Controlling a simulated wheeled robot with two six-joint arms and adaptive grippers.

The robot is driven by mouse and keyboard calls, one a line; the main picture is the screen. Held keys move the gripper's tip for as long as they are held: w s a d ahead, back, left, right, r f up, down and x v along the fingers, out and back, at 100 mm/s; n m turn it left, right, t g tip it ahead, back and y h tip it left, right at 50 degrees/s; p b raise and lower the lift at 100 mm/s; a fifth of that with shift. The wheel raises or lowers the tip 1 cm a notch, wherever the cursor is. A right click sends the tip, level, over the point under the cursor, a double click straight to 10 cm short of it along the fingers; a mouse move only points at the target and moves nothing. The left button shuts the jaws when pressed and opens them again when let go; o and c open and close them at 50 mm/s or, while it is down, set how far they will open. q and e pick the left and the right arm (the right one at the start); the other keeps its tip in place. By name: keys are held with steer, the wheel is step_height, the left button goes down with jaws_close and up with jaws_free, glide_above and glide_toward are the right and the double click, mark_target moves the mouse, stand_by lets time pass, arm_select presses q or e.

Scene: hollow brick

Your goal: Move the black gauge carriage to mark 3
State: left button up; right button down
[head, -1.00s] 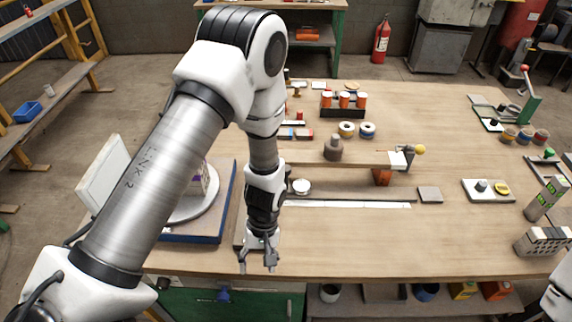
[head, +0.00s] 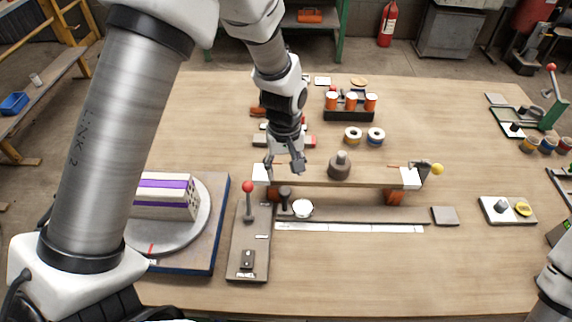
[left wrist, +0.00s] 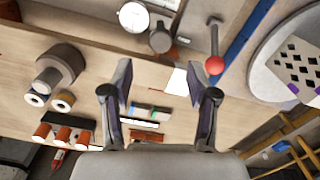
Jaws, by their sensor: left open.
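A black gauge carriage (head: 285,204) with an upright dark knob and a round white dial (head: 303,208) sits at the left end of a dark rail (head: 365,214). A white scale strip (head: 350,228) runs along the rail's front; its marks are too small to read. My left gripper (head: 285,168) is open and empty, behind the carriage near the left end of the raised beam. In the left wrist view my open fingers (left wrist: 162,85) point toward the dark knob (left wrist: 160,40) and dial (left wrist: 133,17), apart from them. My right gripper is out of view.
A red-ball lever (head: 248,187) stands left of the carriage. A raised wooden beam (head: 375,177) carrying a dark weight (head: 340,167) lies behind the rail. A turntable (head: 205,235) with a brick is at left.

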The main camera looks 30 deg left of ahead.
mark_target(285, 189)
arm_select(q)
steer(key=shift+w+a+f, duration=0.15)
steer(key=shift+w, duration=0.15)
steer(key=shift+s+f, duration=0.1)
steer(key=shift+f, duration=0.2)
steer(key=shift+s+d+f+p, duration=0.15)
steer(key=shift+s+f+p, duration=0.15)
steer(key=shift+f, duration=0.3)
steer(key=shift+s+d+f+p, duration=0.2)
steer(key=shift+s+f, duration=0.1)
steer(key=shift+f, duration=0.3)
steer(key=f, duration=0.3)
steer(key=w+f, duration=0.1)
steer(key=shift+a+f, duration=0.15)
steer(key=shift+a, duration=0.1)
steer(key=shift+s+d+r, duration=0.1)
steer(key=shift+s+r, duration=0.1)
steer(key=shift+s, duration=0.1)
steer(key=shift+c, duration=0.7)
jaws_close()
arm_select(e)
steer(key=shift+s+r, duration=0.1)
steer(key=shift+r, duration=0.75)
